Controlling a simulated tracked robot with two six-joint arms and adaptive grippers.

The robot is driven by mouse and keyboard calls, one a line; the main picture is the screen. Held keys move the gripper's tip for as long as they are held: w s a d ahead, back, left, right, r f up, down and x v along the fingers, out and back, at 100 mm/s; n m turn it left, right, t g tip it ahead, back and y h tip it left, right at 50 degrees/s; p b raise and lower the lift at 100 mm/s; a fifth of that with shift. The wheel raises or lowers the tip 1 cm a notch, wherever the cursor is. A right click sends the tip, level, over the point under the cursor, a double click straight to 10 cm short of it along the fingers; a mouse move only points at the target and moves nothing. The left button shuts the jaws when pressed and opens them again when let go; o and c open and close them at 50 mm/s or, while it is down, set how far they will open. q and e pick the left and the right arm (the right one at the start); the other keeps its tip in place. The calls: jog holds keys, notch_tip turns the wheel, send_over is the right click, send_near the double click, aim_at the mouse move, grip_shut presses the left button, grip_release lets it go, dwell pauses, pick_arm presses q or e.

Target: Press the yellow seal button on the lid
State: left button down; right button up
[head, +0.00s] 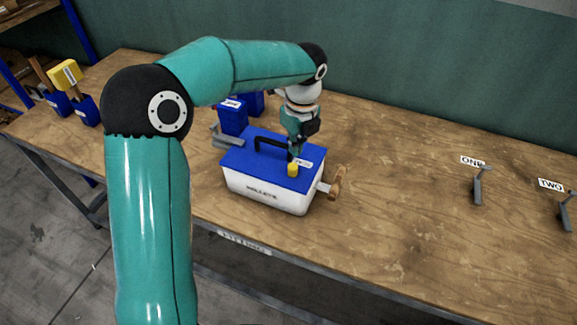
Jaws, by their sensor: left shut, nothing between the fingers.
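A white box (265,197) with a blue lid (248,163) stands on the wooden bench, its front lettered but hard to read. A yellow button (293,169) sits on the lid near its front right corner, with a small white label beside it. A black handle arches over the lid's back left part. My left gripper (295,154) is shut and points down, its fingertips directly above or touching the yellow button; I cannot tell whether they touch. My right gripper is not in view.
Blue blocks (232,117) stand behind the box. A wooden-ended piece (336,184) juts from its right side. Grey brackets labelled ONE (479,186) and TWO (566,211) stand at right. Blue holders with a yellow block (66,74) are at far left. The bench between box and brackets is clear.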

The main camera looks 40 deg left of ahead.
aim_at(294, 168)
pick_arm(q)
jog(key=f+b, duration=0.1)
jog(key=f, duration=0.1)
jog(key=f+b, duration=0.1)
jog(key=b, duration=0.1)
jog(key=f+b, duration=0.1)
jog(key=f, duration=0.1)
jog(key=shift+a+f, duration=0.25)
jog(key=shift+f, duration=0.05)
notch_tip(294, 168, down, 2)
jog(key=shift+f+b, duration=0.1)
jog(key=shift+b, duration=0.85)
jog(key=shift+r, duration=0.3)
jog(key=shift+d+p, duration=0.15)
jog(key=shift+p, duration=0.15)
jog(key=shift+s+d+r, duration=0.2)
jog(key=shift+d+r, duration=0.1)
jog(key=shift+d, duration=0.4)
jog(key=shift+s+d+r, duration=0.2)
jog(key=shift+d+r, duration=0.05)
jog(key=shift+d, duration=0.4)
jog(key=shift+a, duration=0.1)
